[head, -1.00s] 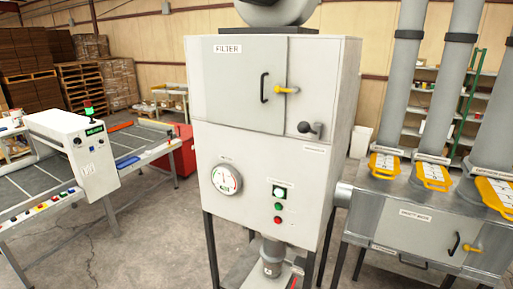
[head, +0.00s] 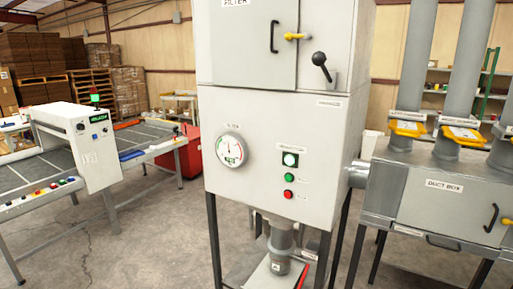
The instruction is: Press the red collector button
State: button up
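The red collector button (head: 288,194) is on the front panel of the grey filter cabinet (head: 260,205), lowest in a short vertical column. Directly above it is a green button (head: 289,177), and above that a lit white-green lamp or button (head: 290,159). A round gauge (head: 231,150) is to their left. The small labels beside the buttons are too small to read surely. My gripper is not in view. Nothing covers the red button.
The duct box (head: 440,192) with grey pipes stands at right, joined to the cabinet by a short pipe. A conveyor machine (head: 88,150) stands at left. The cabinet's black knob lever (head: 320,62) sticks out at upper right. Bare concrete floor (head: 140,240) lies front left.

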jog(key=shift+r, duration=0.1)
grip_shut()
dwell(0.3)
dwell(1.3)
